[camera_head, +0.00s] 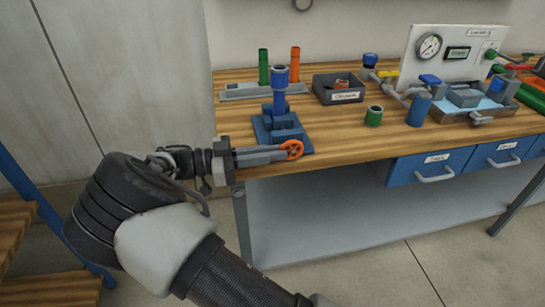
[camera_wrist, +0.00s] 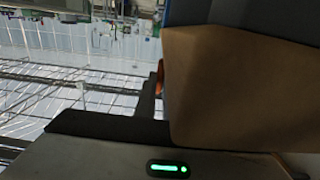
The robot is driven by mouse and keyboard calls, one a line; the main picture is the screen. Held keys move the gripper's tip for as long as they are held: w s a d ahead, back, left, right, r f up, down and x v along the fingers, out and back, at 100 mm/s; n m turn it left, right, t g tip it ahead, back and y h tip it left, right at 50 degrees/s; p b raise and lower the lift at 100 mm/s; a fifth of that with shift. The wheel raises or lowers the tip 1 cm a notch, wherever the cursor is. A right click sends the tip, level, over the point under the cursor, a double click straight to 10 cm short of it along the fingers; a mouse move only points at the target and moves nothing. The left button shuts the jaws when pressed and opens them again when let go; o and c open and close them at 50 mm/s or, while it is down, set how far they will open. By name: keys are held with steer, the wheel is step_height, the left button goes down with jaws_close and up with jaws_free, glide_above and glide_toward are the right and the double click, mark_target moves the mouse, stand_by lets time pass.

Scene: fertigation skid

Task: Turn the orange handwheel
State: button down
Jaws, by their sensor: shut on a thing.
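The orange handwheel (camera_head: 292,149) is a small spoked wheel on the front of a blue stepped block device (camera_head: 281,128) at the bench's left front corner. My gripper (camera_head: 283,153) reaches in from the left in the head view, its fingers at the wheel's left side. The jaws are shut on the handwheel, though the contact itself is small and partly hidden. In the wrist view only a sliver of orange (camera_wrist: 160,78) shows beside a dark finger; a large brown and blue-grey surface fills the right.
A green cylinder (camera_head: 374,116) stands to the right on the wooden bench top (camera_head: 345,147). A dark labelled bin (camera_head: 338,88) and a rack with green and orange tubes (camera_head: 264,91) stand behind. A gauge panel (camera_head: 450,52) and pipework stand farther right. Blue drawers (camera_head: 432,165) hang below.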

steer(key=shift+f, duration=0.1)
stand_by(0.4)
steer(key=c, duration=1.8)
jaws_free()
steer(key=shift+c, duration=0.2)
steer(key=v, duration=1.7)
steer(key=shift+f+b, duration=0.35)
steer(key=shift+f, duration=0.05)
steer(key=shift+a, duration=0.15)
